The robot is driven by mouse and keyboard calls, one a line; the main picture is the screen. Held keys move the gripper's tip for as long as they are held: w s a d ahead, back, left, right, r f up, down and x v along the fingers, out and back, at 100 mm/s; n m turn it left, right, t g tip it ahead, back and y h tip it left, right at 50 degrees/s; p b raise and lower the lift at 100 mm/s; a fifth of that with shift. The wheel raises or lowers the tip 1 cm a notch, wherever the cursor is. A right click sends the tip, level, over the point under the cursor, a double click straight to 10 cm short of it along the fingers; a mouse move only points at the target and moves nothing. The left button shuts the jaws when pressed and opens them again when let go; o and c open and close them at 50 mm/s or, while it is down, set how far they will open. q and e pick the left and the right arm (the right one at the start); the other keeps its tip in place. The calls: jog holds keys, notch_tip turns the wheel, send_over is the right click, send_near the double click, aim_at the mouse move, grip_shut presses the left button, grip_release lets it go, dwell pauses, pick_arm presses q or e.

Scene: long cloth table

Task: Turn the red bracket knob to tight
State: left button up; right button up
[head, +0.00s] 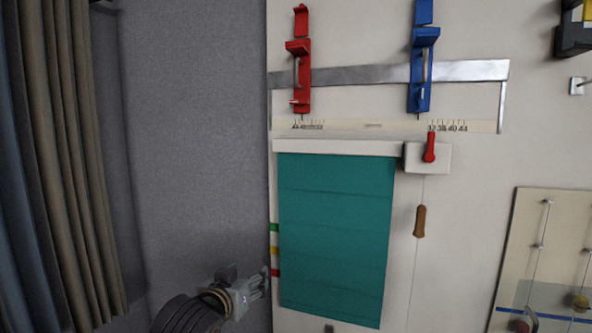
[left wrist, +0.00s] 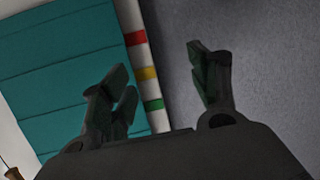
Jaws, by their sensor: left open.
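The red bracket (head: 303,75) sits upright on a metal rail at the upper middle of the head view. A smaller red part (head: 301,20) stands above it, and I cannot tell which part is the knob or how it is turned. My left gripper (head: 266,281) is far below the bracket, near the lower left corner of the teal blind. In the left wrist view my left gripper (left wrist: 160,72) is open, its two dark fingers apart with nothing between them. The bracket is outside the left wrist view. My right gripper is not in view.
A blue bracket (head: 421,75) sits farther right on the same metal rail (head: 365,75). Below are a printed scale strip (head: 373,126), a teal blind (head: 335,225), a white box with a red lever (head: 429,150) and a hanging brown handle (head: 420,221). Curtains (head: 75,150) hang at left.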

pick_arm(q)
jog(key=d+r+t+h, duration=0.1)
jog(key=d+r+t, duration=0.1)
jog(key=r, duration=0.7)
jog(key=d+r+t+h, duration=0.1)
jog(key=d+r+t, duration=0.1)
jog(key=r, duration=0.7)
jog(key=m+t+h, duration=0.2)
jog(key=t+h, duration=0.1)
send_near(298, 103)
jog(key=v, duration=0.5)
jog(key=shift+s, duration=0.15)
jog(key=p+x, duration=0.4)
jog(key=x, duration=0.8)
jog(key=shift+w+r+p, duration=0.15)
jog(key=shift+w+p, duration=0.05)
jog(key=shift+p, duration=0.1)
jog(key=shift+w+d+r, duration=0.2)
jog(key=shift+w+d, duration=0.05)
jog(key=shift+w, duration=0.4)
jog(key=c, duration=1)
